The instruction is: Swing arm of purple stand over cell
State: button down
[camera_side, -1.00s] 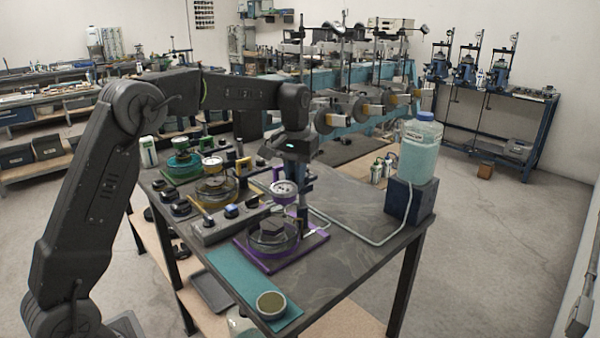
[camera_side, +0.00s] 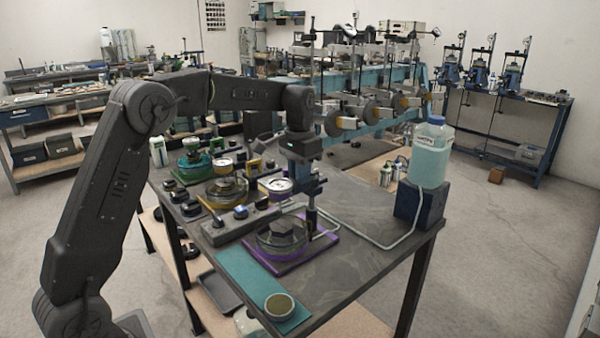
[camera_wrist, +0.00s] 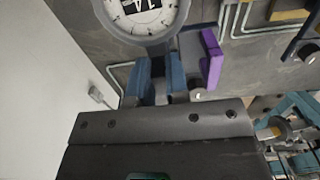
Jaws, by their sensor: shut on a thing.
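The purple stand (camera_side: 268,268) sits on the table, and its base carries a round glass cell (camera_side: 282,238) with a grey block inside. The stand's white dial gauge (camera_side: 276,185) shows up and slightly left of the cell; I cannot tell whether it is exactly above it. My gripper (camera_side: 311,222) points down at the right of the gauge. In the wrist view, its blue fingers (camera_wrist: 159,82) are shut on the stand's arm, just below the gauge (camera_wrist: 141,14). A purple piece (camera_wrist: 211,60) lies right of the fingers. The gripped part is mostly hidden.
Yellow (camera_side: 226,190) and green (camera_side: 190,163) stands are behind to the left, with a control bar (camera_side: 232,222) nearby. A bottle (camera_side: 430,152) on a blue block (camera_side: 418,205) feeds a pale tube at the right. A cup (camera_side: 279,305) sits on a teal mat (camera_side: 245,280) in front.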

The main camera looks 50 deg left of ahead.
jog(key=shift+r, duration=0.1)
jog(key=c, duration=1.1)
grip_release()
notch_tip(320, 180, up, 14)
jog(key=shift+f, duration=0.15)
